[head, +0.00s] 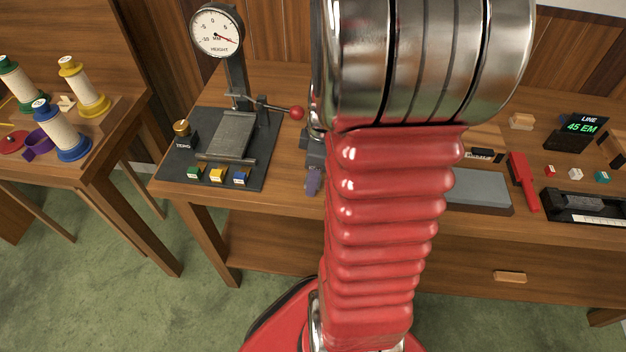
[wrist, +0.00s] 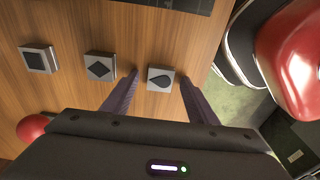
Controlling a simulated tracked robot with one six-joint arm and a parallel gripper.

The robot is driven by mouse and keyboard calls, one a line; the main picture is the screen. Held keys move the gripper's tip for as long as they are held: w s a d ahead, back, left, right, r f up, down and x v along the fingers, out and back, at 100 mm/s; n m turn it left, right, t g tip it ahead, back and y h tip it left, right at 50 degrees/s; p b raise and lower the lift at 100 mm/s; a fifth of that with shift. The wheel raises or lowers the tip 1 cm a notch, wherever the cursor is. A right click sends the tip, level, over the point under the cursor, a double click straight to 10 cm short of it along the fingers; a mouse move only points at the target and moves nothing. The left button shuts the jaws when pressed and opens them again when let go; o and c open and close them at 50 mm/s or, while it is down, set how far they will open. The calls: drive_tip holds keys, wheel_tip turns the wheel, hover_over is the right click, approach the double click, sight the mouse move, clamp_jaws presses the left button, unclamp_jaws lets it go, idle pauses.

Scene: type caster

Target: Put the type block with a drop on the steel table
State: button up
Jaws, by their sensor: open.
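The type block with a drop (wrist: 160,79) is a small pale block with a black drop on top, lying on the wooden bench in the wrist view. My gripper (wrist: 159,76) is open, with one purple finger to either side of this block. I cannot tell whether they touch it. In the head view one purple finger (head: 313,182) shows beside my red arm, which hides the blocks. The gauge's grey steel plate (head: 228,136) lies under the dial at left, and a flat grey slab (head: 482,188) lies right of my arm.
A diamond block (wrist: 100,67) and a square block (wrist: 38,59) lie left of the drop block. The height gauge (head: 217,30) has a lever with a red knob (head: 297,113). Small coloured blocks sit on its base's front. A red tool (head: 523,182) lies right of the slab.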

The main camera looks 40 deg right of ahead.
idle(0.4)
clamp_jaws()
idle(0.5)
drive_tip(key=shift+r, duration=0.2)
wheel_tip(320, 180, up, 10)
drive_tip(key=shift+f, duration=0.15)
idle(0.6)
